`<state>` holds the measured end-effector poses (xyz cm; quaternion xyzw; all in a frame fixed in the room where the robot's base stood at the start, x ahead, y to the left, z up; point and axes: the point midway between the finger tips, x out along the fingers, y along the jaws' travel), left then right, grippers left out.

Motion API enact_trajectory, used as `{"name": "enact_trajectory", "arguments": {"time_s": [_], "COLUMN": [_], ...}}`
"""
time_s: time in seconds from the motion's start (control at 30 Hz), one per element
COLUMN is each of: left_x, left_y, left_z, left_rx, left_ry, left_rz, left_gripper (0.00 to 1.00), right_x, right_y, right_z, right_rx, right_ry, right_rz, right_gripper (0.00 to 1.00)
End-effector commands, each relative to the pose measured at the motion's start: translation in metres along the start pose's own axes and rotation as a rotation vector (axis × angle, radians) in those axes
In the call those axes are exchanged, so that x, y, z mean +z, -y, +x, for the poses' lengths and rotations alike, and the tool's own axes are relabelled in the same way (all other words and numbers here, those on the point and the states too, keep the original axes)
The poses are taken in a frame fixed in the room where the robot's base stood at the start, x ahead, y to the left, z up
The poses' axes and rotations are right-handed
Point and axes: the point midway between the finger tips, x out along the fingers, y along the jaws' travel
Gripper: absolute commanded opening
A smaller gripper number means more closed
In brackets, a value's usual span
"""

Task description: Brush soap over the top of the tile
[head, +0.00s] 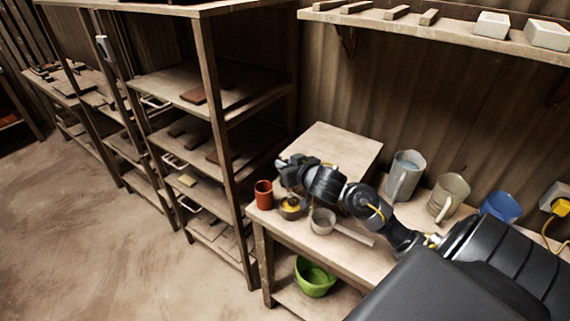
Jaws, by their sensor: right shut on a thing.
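My right gripper (286,180) is at the left end of the wooden table (262,214), pointing down beside a red-brown cup. It is shut on what looks like the brush; the gripper hides most of it. Right below the gripper is a small dark round pot (292,213) with something yellow (291,204) at its top. I cannot tell whether the yellow part is brush or soap, or whether the brush touches the pot. I cannot make out which tile is the one to be soaped. My left gripper is out of view.
Near the gripper stand the red-brown cup (264,194) and a grey strainer-like pan (323,221) with a handle. Jugs (404,176) stand to the right. Red-brown tiles (194,95) lie on the rack at left. A raised board (335,143) is behind.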

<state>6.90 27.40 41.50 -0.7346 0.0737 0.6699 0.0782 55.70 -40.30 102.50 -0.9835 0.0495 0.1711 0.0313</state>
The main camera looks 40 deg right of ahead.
Motion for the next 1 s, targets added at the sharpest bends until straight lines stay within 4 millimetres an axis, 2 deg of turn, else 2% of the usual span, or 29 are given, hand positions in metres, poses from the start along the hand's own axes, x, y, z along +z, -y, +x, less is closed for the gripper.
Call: {"name": "enact_trajectory", "arguments": {"time_s": [1.0], "left_x": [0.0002], "left_y": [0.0], "left_z": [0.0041], "left_rx": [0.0], "left_ry": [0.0], "left_rz": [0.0], "left_gripper": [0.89], "right_x": [0.007], "right_y": [-0.0002], "right_z": [0.0025], "right_rx": [0.0], "right_ry": [0.001], "right_rz": [0.0], "right_gripper": [0.0]}}
